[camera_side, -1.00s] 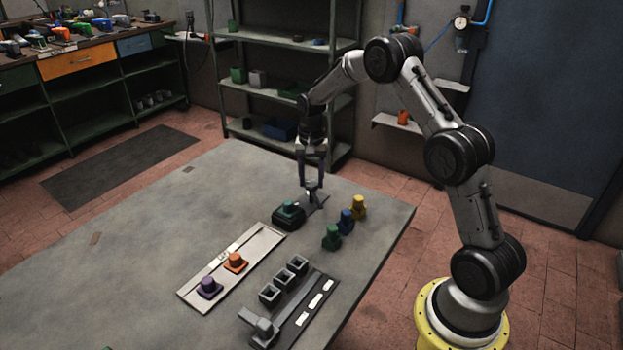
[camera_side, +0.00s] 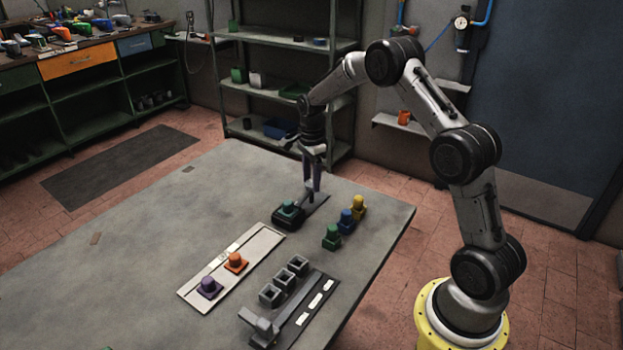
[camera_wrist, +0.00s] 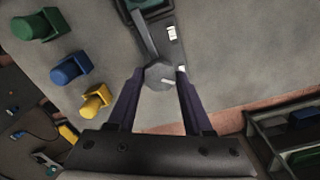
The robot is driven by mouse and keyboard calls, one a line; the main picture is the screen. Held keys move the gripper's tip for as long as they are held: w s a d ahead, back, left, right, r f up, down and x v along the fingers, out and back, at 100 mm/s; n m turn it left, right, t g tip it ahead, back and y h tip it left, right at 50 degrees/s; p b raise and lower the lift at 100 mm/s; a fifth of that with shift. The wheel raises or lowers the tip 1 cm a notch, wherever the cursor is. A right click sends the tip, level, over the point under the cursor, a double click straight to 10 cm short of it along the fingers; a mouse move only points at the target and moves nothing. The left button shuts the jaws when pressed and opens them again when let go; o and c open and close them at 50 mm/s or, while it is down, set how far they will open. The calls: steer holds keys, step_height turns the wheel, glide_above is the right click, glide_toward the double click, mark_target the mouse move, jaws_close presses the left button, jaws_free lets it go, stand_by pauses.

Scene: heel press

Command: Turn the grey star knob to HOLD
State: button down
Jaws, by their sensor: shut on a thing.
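The grey star knob (camera_wrist: 159,75) sits between my two purple fingertips in the wrist view, with a small white mark on its lower right edge. My gripper (camera_wrist: 160,78) is shut on it. In the side view my gripper (camera_side: 311,195) points down at the far end of the dark press plate, and its fingers largely hide the knob. White label marks (camera_wrist: 171,32) lie on the dark plate beyond the knob. Their lettering is too small to read. A dark grey bar (camera_wrist: 141,35) runs beside them towards the knob.
A green part (camera_side: 288,208) sits on the dark press base. Green (camera_side: 331,238), blue (camera_side: 346,221) and yellow (camera_side: 358,206) parts stand close by on the right. A pale tray (camera_side: 216,285) with orange and purple parts and a dark fixture (camera_side: 268,327) are nearer.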

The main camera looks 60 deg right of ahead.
steer(key=shift+r+m, duration=0.1)
steer(key=shift+m, duration=0.6)
steer(key=shift+d, duration=0.1)
steer(key=shift+c, duration=1.5)
jaws_free()
step_height(320, 180, up, 14)
